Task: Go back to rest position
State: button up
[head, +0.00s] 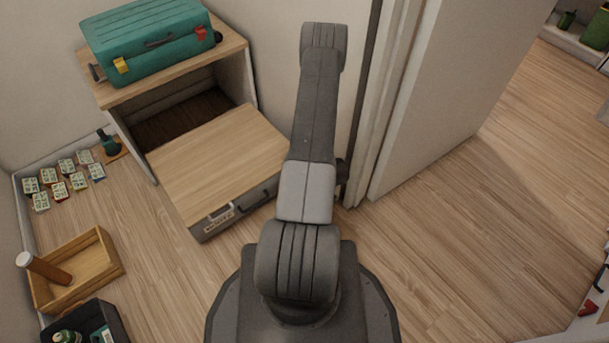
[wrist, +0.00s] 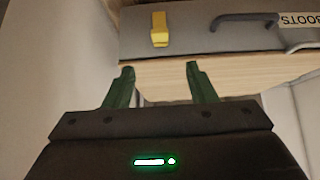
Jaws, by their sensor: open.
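My gripper (wrist: 160,72) shows in the wrist view with its two green fingers apart and nothing between them. In the head view my arm reaches up the middle of the picture, and I cannot make out the gripper there. In the wrist view, a grey front (wrist: 195,40) lies beyond the fingertips. It carries a yellow latch (wrist: 159,30), a dark handle (wrist: 243,20) and an upside-down "BOOTS" label (wrist: 298,20). A pale wooden surface (wrist: 225,78) lies behind the fingers; I cannot tell whether they touch it.
A grey-fronted box with a wooden top (head: 215,160) juts from the wooden cabinet (head: 236,60), left of my arm. A teal suitcase (head: 150,42) lies on the cabinet. A wooden tray (head: 98,258) and dark bin (head: 115,312) stand lower left.

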jog(key=b+x, duration=0.4)
jog(key=x, duration=0.9)
jog(key=shift+w+a+f, duration=0.15)
jog(key=shift+w+f, duration=0.05)
jog(key=shift+f, duration=0.15)
jog(key=shift+r, duration=0.1)
